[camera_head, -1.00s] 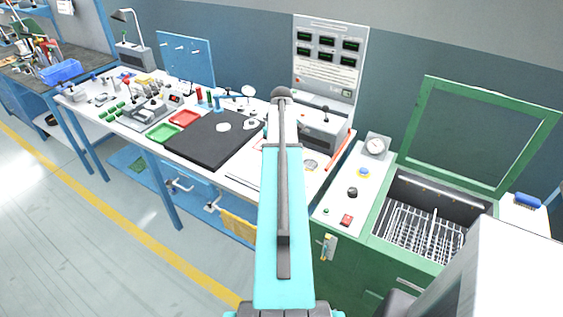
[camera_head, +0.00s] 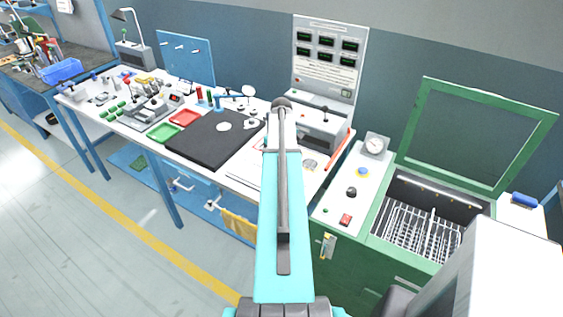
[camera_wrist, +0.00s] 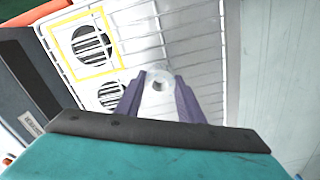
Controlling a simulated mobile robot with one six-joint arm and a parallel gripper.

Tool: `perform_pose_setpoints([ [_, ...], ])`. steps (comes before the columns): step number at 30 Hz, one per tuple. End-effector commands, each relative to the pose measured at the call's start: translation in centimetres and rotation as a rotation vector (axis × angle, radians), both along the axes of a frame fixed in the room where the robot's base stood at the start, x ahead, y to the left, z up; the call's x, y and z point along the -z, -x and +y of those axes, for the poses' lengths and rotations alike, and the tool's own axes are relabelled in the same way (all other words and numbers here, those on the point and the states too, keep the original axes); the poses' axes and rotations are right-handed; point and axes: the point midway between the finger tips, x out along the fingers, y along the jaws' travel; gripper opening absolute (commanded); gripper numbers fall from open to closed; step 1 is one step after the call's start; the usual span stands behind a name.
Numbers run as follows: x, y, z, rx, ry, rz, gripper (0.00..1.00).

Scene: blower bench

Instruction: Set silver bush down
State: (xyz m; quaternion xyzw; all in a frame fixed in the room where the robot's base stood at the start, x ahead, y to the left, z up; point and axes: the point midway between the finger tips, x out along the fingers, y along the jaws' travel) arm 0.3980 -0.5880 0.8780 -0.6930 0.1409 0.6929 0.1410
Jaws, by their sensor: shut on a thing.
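The silver bush (camera_wrist: 160,76) is a small, shiny ring with a dark hole, seen in the wrist view. My gripper (camera_wrist: 159,92) is shut on it, with a purple-grey finger on either side. Beyond it is a white wire rack (camera_wrist: 185,40). A yellow square outline (camera_wrist: 118,70) on the rack surrounds a dark round opening. The bush appears to the right of this square; I cannot tell its height above the rack. In the head view my arm hides the gripper and the bush.
In the head view, the bench holds a black mat (camera_head: 200,150), a red tray (camera_head: 186,118) and a green tray (camera_head: 163,133). A green cabinet (camera_head: 340,270) with a raised lid (camera_head: 478,135) and a wire basket (camera_head: 425,235) stands at right.

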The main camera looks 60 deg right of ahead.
Motion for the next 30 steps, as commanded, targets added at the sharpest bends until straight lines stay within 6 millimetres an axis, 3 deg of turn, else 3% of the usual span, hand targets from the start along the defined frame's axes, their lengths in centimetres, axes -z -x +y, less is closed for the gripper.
perform_pose_setpoints([
  [8,0.3,0.0,0.0,0.0,0.0,0.0,0.0],
  [9,0.3,0.0,0.0,0.0,0.0,0.0,0.41],
  [12,0.3,0.0,0.0,0.0,0.0,0.0,0.53],
  [30,-0.9,-0.1,0.0,-0.001,0.001,-0.001,0.53],
])
